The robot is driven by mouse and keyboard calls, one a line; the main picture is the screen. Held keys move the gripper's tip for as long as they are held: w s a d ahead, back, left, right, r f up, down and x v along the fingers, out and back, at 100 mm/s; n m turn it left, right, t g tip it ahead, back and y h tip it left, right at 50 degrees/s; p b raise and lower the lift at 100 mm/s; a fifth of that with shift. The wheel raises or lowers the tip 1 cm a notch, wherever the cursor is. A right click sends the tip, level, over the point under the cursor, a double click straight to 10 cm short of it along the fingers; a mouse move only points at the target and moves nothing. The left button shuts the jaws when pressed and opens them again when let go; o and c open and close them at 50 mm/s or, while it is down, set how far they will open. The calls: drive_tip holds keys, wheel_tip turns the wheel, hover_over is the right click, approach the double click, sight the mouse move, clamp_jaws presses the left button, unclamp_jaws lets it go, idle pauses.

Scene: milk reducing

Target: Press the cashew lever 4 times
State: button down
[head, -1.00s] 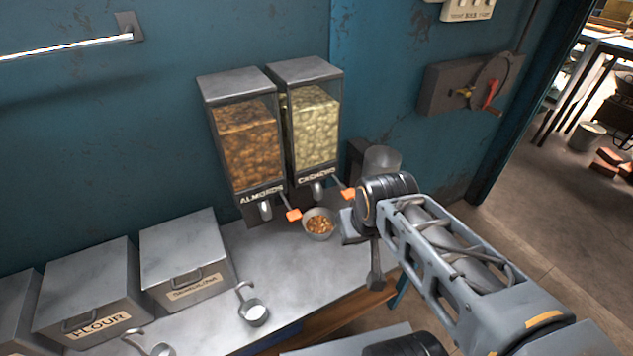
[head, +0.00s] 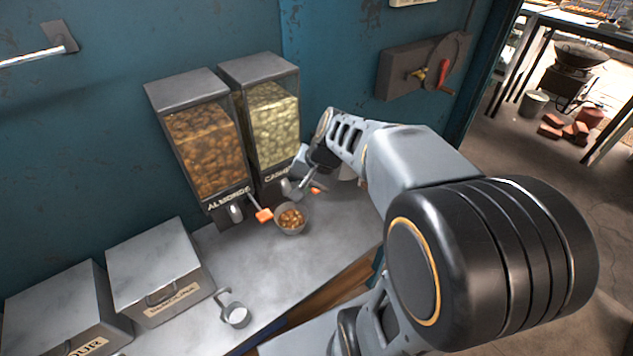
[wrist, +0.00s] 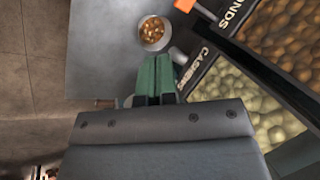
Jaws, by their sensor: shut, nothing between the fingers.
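The cashew dispenser (head: 268,125) has a clear front full of pale nuts. A small bowl (head: 290,230) holding brown nuts stands below.
The almond dispenser (head: 205,150), with its own orange lever (head: 264,215), stands directly left. Metal bins (head: 158,275) and a scoop with white contents (head: 235,316) are on the counter (head: 260,262) at left. A switch box (head: 410,70) hangs on the wall at right.

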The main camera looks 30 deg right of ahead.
drive_tip(key=w+d+f+m+t+y+p, duration=0.1)
drive_tip(key=w+d+m+t+y, duration=0.1)
drive_tip(key=w+d+m, duration=0.6)
drive_tip(key=shift+w+d+m+t+y+p, duration=0.2)
drive_tip(key=shift+w+m+t+y+p, duration=0.15)
drive_tip(key=shift+w+y, duration=0.6)
drive_tip(key=shift+w+f, duration=0.1)
drive_tip(key=shift+f, duration=0.05)
wheel_tip(320, 180, down, 9)
drive_tip(key=b, duration=0.6)
drive_tip(key=shift+r+b, duration=0.2)
drive_tip(key=shift+b, duration=0.15)
drive_tip(key=shift+f, duration=0.1)
idle(0.7)
drive_tip(key=shift+f+b, duration=0.3)
drive_tip(key=shift+b, duration=0.1)
